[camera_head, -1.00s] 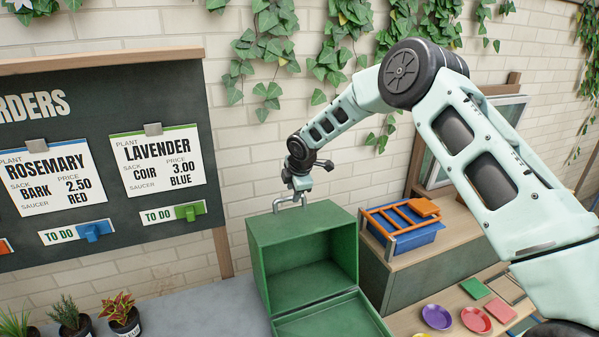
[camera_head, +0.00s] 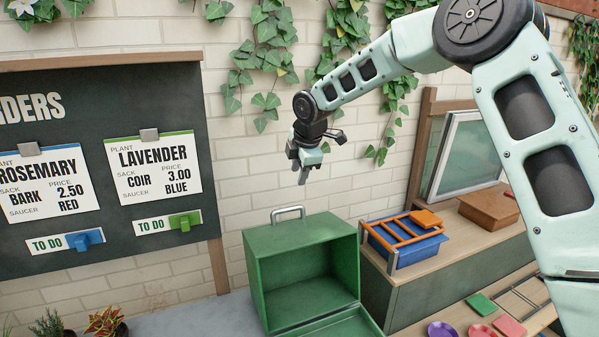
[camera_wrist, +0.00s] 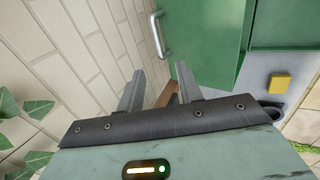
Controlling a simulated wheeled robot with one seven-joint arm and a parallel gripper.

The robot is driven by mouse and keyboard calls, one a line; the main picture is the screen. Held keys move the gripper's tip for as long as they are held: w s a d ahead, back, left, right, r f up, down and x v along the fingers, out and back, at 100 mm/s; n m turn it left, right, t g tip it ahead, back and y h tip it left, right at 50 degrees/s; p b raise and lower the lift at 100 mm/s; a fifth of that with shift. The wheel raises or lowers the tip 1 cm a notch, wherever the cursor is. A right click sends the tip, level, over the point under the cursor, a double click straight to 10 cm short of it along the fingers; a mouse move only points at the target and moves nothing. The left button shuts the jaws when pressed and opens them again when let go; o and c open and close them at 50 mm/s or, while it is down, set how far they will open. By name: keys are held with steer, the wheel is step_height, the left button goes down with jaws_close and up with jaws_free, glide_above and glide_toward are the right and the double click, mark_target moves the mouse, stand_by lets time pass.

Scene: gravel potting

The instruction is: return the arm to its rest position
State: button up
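My gripper (camera_head: 305,172) hangs in the air above and a little right of the handle of the green box, with its fingers pointing down. In the wrist view the two fingers of my gripper (camera_wrist: 160,88) stand apart with nothing between them, so it is open and empty. The green box (camera_head: 275,235) stands on the grey counter with its front open and the door folded down toward the front. Its metal handle (camera_head: 288,214) is clear of the fingers and also shows in the wrist view (camera_wrist: 158,36).
The order board (camera_head: 212,235) hangs on the brick wall at left. A blue bin with an orange rack (camera_head: 408,240) stands on the cabinet at right, near a framed window (camera_head: 465,155). Ivy (camera_head: 340,50) hangs above. Coloured saucers (camera_head: 443,329) lie at lower right.

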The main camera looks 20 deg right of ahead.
steer(key=s+a+f+m+g+b, duration=0.1)
steer(key=s+a+f+m+b, duration=0.1)
steer(key=s+a, duration=0.75)
steer(key=s+a+f+m+g+b, duration=0.25)
steer(key=s+a, duration=0.25)
steer(key=s, duration=0.9)
steer(key=s+d+f+m+b, duration=0.1)
steer(key=s+f+m, duration=0.2)
steer(key=s, duration=0.8)
steer(key=s+d+f+m+g+b, duration=0.1)
steer(key=s+f+m+b, duration=0.1)
steer(key=s, duration=1)
steer(key=shift+f+m, duration=0.55)
steer(key=shift+f, duration=0.35)
